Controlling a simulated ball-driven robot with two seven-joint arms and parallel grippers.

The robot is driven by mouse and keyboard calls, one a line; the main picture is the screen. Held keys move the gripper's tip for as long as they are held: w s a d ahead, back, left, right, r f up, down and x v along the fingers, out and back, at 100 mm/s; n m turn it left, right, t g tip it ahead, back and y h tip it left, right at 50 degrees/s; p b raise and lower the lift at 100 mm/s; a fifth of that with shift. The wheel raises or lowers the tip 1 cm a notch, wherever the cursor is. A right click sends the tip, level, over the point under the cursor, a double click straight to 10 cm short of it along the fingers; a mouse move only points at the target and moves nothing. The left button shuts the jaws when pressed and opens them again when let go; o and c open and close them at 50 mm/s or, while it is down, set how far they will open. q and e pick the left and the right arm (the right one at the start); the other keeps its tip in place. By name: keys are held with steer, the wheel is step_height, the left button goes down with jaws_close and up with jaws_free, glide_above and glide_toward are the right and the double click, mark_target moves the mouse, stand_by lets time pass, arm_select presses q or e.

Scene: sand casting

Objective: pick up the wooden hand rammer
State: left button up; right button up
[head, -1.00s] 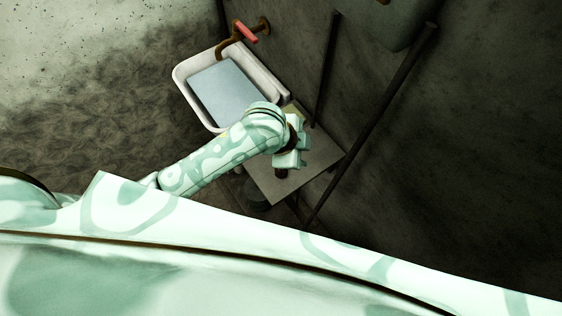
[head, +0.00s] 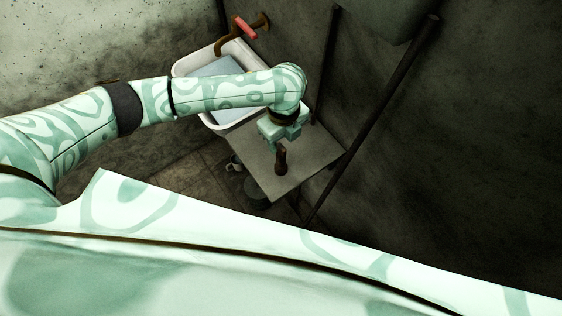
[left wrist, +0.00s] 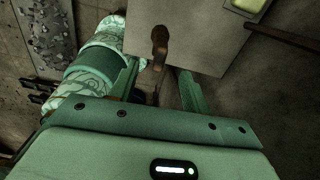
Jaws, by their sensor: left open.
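The wooden hand rammer (head: 281,162) is a small dark brown piece standing on a grey square table top (head: 312,152). In the left wrist view the rammer (left wrist: 159,40) shows ahead of the gap between my fingers; a darker brown part continues down between them. My left gripper (head: 281,131) is open and empty, just above the rammer in the head view. In the left wrist view its two green fingers (left wrist: 160,80) stand apart, one to each side of the rammer's line. I cannot tell any contact. My right gripper is not in view.
A white basin (head: 183,68) with a blue-grey surface inside stands behind my left arm, under a tap with a red handle (head: 245,27). A dark pole (head: 370,120) and wall bound the right side.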

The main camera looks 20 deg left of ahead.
mark_target(281, 146)
arm_select(q)
steer(key=f, duration=0.2)
steer(key=f+b, duration=0.1)
steer(key=f, duration=0.3)
steer(key=shift+w+a+f+b, duration=0.1)
steer(key=shift+a+f+b, duration=0.25)
steer(key=shift+b, duration=0.05)
jaws_close()
